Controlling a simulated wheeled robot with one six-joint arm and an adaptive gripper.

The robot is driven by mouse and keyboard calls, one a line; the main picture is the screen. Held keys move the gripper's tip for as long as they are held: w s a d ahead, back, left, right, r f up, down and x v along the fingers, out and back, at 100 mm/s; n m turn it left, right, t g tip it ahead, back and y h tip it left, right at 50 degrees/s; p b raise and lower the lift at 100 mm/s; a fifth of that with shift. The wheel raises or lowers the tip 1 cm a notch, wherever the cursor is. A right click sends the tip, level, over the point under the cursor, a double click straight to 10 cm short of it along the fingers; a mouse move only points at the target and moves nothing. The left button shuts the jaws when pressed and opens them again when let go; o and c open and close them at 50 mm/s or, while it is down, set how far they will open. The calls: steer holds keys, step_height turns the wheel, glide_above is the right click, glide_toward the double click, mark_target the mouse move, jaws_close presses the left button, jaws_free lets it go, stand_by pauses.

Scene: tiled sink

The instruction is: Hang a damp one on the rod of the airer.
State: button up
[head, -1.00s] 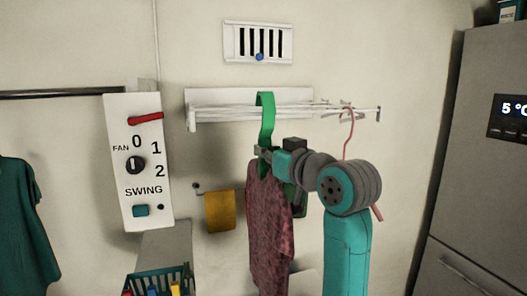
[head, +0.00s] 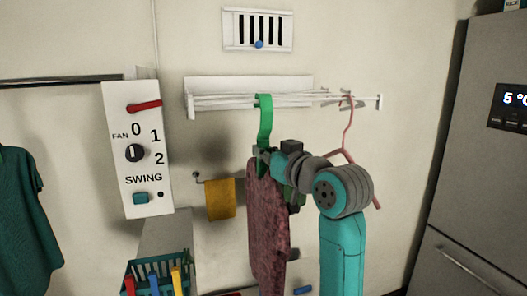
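My gripper (head: 261,156) is shut on a green hanger (head: 265,122), just below its hook. A dark red mottled garment (head: 267,225) hangs from this hanger, partly hidden by the gripper. The white wall airer (head: 205,85) has thin rods (head: 225,101) in front. The green hook's top is level with the rods in the picture; I cannot tell whether it rests over one. A pink hanger (head: 347,128) without a garment hangs at the airer's right part, partly behind my arm.
A control panel (head: 137,180) and a dark bar (head: 55,82) are at left, with a teal garment (head: 25,215) below. A yellow cloth (head: 220,199) hangs on the wall. A teal basket (head: 140,270) holds pegs. A fridge (head: 475,190) stands right.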

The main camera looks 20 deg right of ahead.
steer(key=o, duration=0.5)
steer(key=shift+c, duration=0.2)
steer(key=v, duration=1.2)
steer(key=shift+s, duration=0.1)
